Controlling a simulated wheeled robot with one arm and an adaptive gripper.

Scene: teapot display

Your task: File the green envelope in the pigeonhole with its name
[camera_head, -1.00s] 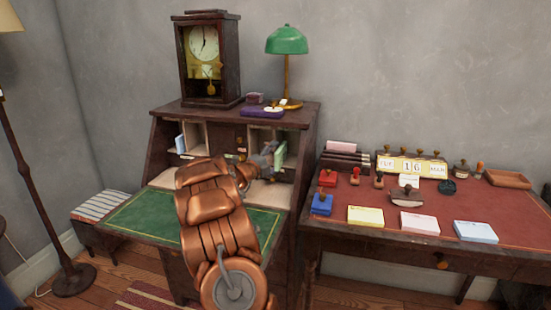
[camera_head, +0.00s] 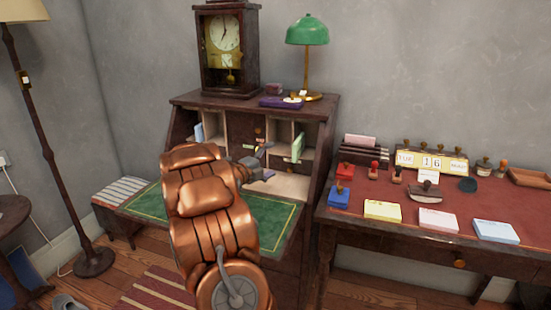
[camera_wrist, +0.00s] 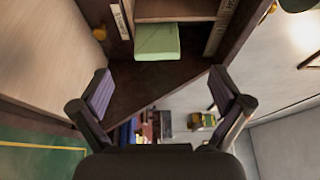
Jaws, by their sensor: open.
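The green envelope (camera_head: 298,147) stands on edge in a right-hand pigeonhole of the writing desk. In the wrist view the pale green envelope (camera_wrist: 157,42) sits between dark compartment walls, ahead of the fingers. My gripper (camera_head: 267,162) is open and empty, to the left of the envelope and apart from it. The wrist view shows both fingers of my gripper (camera_wrist: 163,95) spread with nothing between them. White name labels (camera_wrist: 121,20) are on the dividers, too small to read.
A light blue envelope (camera_head: 199,132) stands in a left pigeonhole. The green desk leaf (camera_head: 272,222) is clear. A clock (camera_head: 227,50) and green lamp (camera_head: 306,32) stand on top. A table with a red top (camera_head: 370,190) holding stamps and note pads stands at the right.

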